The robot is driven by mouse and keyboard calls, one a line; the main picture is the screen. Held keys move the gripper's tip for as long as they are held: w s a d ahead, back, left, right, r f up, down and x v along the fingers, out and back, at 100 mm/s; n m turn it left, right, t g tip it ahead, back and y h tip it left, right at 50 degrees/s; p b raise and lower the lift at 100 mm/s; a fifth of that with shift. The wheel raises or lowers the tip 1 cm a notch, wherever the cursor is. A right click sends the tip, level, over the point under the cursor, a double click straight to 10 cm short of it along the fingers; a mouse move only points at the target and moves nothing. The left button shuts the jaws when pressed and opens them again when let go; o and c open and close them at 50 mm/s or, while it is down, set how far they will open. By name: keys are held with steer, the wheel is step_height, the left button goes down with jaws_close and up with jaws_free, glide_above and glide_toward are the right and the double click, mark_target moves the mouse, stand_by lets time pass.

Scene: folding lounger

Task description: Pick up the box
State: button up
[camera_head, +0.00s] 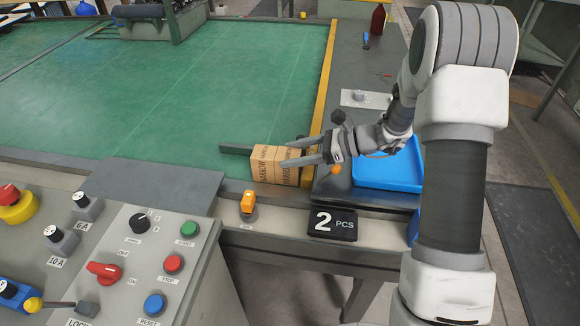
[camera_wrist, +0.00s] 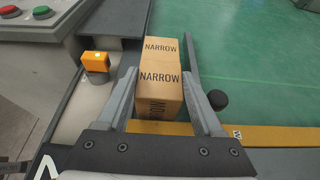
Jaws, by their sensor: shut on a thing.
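The box is a brown cardboard carton (camera_head: 272,163) printed "NARROW", at the near right corner of the green surface (camera_head: 190,90). In the wrist view the box (camera_wrist: 160,85) stretches away between the fingers, with "NARROW" printed twice across its top. A line across it may be a seam between two boxes; I cannot tell. My gripper (camera_head: 306,153) reaches in from the right, with one finger on each side of the box. In the wrist view my gripper (camera_wrist: 163,95) is shut on the box's near end. The box's underside is hidden.
A dark bar (camera_wrist: 195,75) runs close along the box's right side in the wrist view. An orange sensor (camera_head: 249,202) stands near the box. A blue tray (camera_head: 388,168) lies under my wrist. A "2 PCS" sign (camera_head: 332,224) and a button panel (camera_head: 150,260) are in front.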

steer(key=shift+r, duration=0.1)
steer(key=shift+r+p, duration=2.85)
steer(key=shift+r, duration=0.6)
